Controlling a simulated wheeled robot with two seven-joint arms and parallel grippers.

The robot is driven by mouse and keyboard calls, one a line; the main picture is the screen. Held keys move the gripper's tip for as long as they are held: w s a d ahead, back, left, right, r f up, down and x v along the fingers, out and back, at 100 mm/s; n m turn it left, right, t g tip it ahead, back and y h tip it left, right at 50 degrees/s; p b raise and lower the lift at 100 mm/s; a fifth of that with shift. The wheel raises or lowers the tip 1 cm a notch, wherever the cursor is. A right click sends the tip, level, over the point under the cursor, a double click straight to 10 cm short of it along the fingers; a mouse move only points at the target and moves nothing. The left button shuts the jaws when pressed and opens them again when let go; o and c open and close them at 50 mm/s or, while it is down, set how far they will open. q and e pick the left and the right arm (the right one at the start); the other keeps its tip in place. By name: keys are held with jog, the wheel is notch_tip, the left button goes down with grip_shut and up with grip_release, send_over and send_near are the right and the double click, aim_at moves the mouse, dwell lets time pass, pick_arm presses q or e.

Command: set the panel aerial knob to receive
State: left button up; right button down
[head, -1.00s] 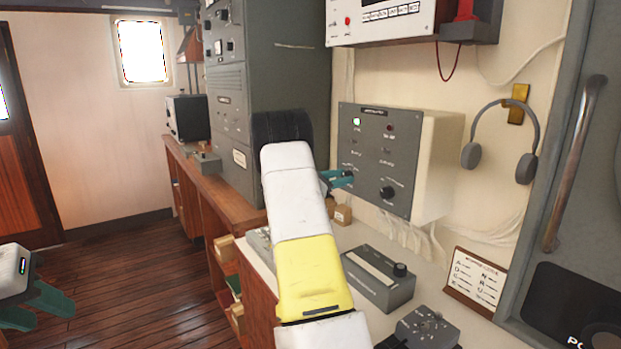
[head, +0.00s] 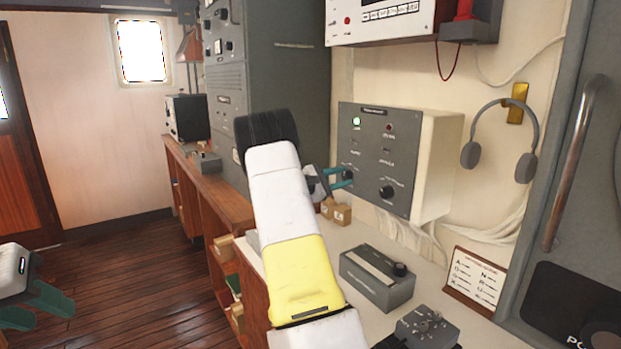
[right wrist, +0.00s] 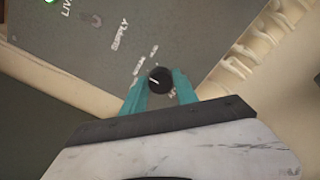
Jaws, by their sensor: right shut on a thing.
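The grey panel (head: 378,150) is on the wall, with a green lit lamp and a dark red lamp near its top. Its left black knob (head: 348,174) is at the lower left, between the teal fingers of my right gripper (head: 342,178). In the right wrist view the same knob (right wrist: 160,80), with a white pointer line, sits between the fingertips, and the gripper is shut on it. A second black knob (head: 387,192) is at the lower right of the panel. The small lettering is too blurred to read surely. My left gripper (head: 38,305) is at the lower left, over the floor, fingers apart.
Below the panel, the desk holds a grey box with a knob (head: 378,278), a small key unit (head: 428,328) and small cardboard boxes (head: 338,214). Headphones (head: 500,140) hang to the right. White cables run beneath the panel. A tall grey cabinet (head: 285,70) stands left of it.

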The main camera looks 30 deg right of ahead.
jog(key=c, duration=1)
grip_release()
jog(key=shift+o, duration=0.2)
jog(key=shift+a, duration=0.1)
jog(key=a, duration=0.7)
jog(key=shift+s+a, duration=0.35)
